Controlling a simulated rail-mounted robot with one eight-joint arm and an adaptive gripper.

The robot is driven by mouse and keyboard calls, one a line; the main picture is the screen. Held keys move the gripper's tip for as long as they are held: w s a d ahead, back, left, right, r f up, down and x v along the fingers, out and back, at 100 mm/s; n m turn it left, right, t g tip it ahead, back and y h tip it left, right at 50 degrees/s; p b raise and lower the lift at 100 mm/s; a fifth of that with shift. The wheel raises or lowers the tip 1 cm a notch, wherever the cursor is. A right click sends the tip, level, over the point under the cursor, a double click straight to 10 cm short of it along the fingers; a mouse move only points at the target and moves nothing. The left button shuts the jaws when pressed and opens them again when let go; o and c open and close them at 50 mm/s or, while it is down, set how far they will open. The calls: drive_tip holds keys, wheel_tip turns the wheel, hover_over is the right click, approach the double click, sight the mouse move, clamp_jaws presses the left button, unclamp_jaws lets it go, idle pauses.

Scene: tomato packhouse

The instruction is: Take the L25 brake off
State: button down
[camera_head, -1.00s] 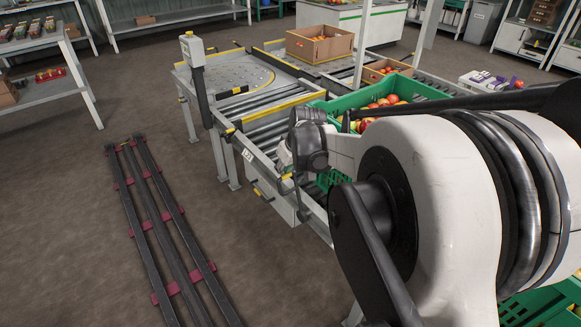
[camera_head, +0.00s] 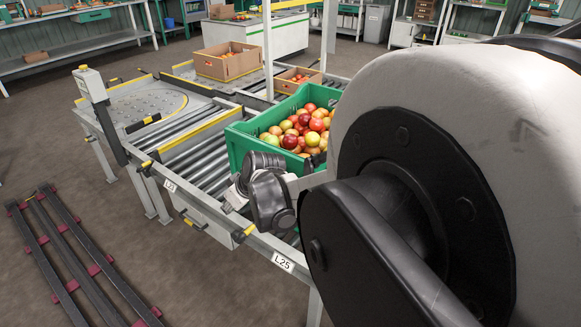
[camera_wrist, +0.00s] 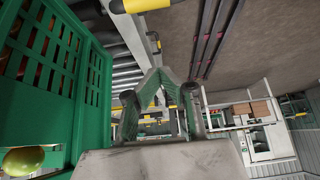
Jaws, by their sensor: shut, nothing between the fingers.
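The L25 label (camera_head: 283,261) is on the front rail of the roller conveyor, near my arm. A yellow-tipped lever (camera_head: 243,233) juts from the rail left of that label. Another yellow-tipped lever (camera_head: 192,222) hangs lower, farther left. I cannot tell which one is the L25 brake; my arm hides the rail to the right. In the wrist view my gripper (camera_wrist: 157,76) is shut and empty, its tips together. A yellow handle (camera_wrist: 146,5) is at the top edge there, apart from the fingers. In the head view my wrist hides the fingers.
A green crate of tomatoes (camera_head: 240,146) stands on the rollers beside my wrist; its wall (camera_wrist: 82,75) fills the left of the wrist view. A cardboard box (camera_head: 226,66) stands farther back. A grey control post (camera_head: 100,110) rises at the left. Dark floor rails (camera_head: 75,250) lie left.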

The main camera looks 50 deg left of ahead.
sight(251, 230)
drive_tip(key=d, duration=0.2)
drive_tip(key=d+f, duration=0.1)
drive_tip(key=d, duration=0.1)
drive_tip(key=w+d+f+b, duration=0.1)
drive_tip(key=d, duration=0.1)
drive_tip(key=shift+d+f, duration=0.65)
drive_tip(key=shift+d, duration=0.2)
drive_tip(key=shift+d+f+b, duration=0.1)
drive_tip(key=shift+b, duration=0.2)
drive_tip(key=shift+w+d, duration=0.1)
drive_tip(key=a+r+p, duration=0.3)
drive_tip(key=r, duration=0.2)
drive_tip(key=w+d+r+p, duration=0.1)
drive_tip(key=d+r, duration=0.1)
drive_tip(key=d, duration=0.6)
drive_tip(key=shift+d+p, duration=0.35)
drive_tip(key=shift+d, duration=0.05)
drive_tip(key=shift+w, duration=0.1)
